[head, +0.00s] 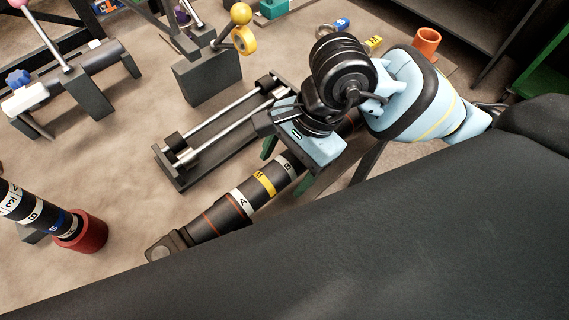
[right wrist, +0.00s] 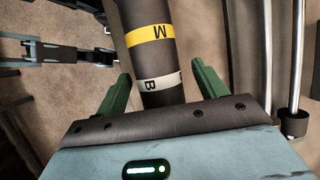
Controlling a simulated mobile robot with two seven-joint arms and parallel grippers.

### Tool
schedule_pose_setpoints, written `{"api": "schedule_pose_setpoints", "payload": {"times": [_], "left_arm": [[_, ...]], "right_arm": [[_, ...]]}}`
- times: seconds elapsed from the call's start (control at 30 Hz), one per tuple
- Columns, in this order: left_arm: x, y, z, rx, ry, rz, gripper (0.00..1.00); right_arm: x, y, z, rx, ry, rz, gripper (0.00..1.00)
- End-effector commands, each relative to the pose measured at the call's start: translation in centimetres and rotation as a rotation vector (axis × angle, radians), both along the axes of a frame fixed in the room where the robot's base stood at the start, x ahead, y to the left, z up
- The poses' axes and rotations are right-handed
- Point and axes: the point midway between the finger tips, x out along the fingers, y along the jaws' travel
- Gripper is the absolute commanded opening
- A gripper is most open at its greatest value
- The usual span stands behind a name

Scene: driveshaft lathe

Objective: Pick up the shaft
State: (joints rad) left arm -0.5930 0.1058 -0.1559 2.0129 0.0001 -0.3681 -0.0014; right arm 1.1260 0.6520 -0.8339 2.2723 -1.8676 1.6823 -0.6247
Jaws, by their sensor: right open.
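The shaft (head: 232,210) is a dark cylinder with white A and B bands and a yellow M band. In the head view it slants from a grey forked end at the lower left up under my right gripper (head: 285,168). In the right wrist view the shaft (right wrist: 150,58) passes between the green fingers of the right gripper (right wrist: 158,75), with gaps on both sides. The gripper is open around it, near the B band. The shaft's far part is hidden by the gripper and arm.
A roller stand with two metal rods (head: 222,140) lies close beside the shaft. Another banded shaft sits in a red cup (head: 82,233) at lower left. A grey block (head: 207,80) and an orange cup (head: 427,41) stand farther back.

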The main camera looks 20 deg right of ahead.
Motion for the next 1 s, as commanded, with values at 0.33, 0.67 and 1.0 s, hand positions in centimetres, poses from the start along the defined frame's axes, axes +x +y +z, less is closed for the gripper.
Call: {"api": "schedule_pose_setpoints", "payload": {"times": [0.33, 0.67, 1.0], "left_arm": [[-0.09, 0.04, -0.12, 0.001, 0.003, 0.0, 0.36], [-0.12, 0.06, -0.16, 0.002, 0.005, 0.0, 0.36], [-0.14, 0.07, -0.18, 0.002, 0.006, 0.0, 0.36]], "right_arm": [[-0.09, 0.47, -1.22, 0.001, 0.001, 0.001, 0.71], [-0.08, 0.44, -1.2, 0.0, 0.001, 0.0, 0.33], [-0.07, 0.43, -1.19, 0.0, 0.001, 0.0, 0.0]]}}
